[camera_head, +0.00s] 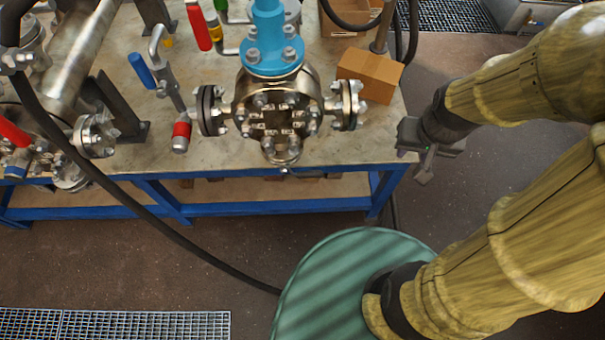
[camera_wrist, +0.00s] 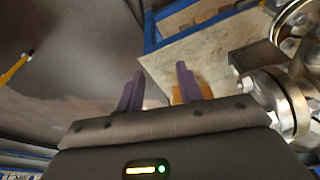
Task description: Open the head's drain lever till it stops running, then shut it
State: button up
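A flanged metal vessel (camera_head: 280,92) with a bright blue upper part (camera_head: 272,48) stands on the workbench. Left of it a metal valve (camera_head: 170,82) carries a blue-handled lever (camera_head: 142,70). A red lever (camera_head: 198,25) sits behind, and another red lever (camera_head: 14,132) is at the far left. I cannot tell which is the head's drain lever, and no running liquid can be made out. My gripper (camera_head: 412,160) is off the bench's right edge, apart from every lever. In the wrist view my gripper (camera_wrist: 160,82) has its two fingers apart with nothing between them.
The bench (camera_head: 225,150) has a blue frame. A cardboard box (camera_head: 369,75) stands right of the vessel, nearest my gripper. A black hose (camera_head: 130,207) crosses the left side.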

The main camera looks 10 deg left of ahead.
aim_at(307, 173)
jog(key=shift+o, duration=0.4)
jog(key=w+a+f+m+g+y+b, duration=0.2)
jog(key=f+m+g+y+b, duration=0.1)
jog(key=f+m+y, duration=0.5)
jog(key=w+a+f+m+g+y+b, duration=0.3)
jog(key=f+m+y, duration=0.6)
jog(key=f, duration=0.4)
jog(key=shift+w+m+g+y+b, duration=0.3)
jog(key=shift+w+b, duration=0.05)
jog(key=shift+b, duration=0.45)
jog(key=shift+a, duration=0.15)
jog(key=b+x, duration=0.1)
jog(key=x, duration=1.6)
jog(key=shift+s+a+f, duration=0.1)
jog(key=shift+s+a, duration=0.05)
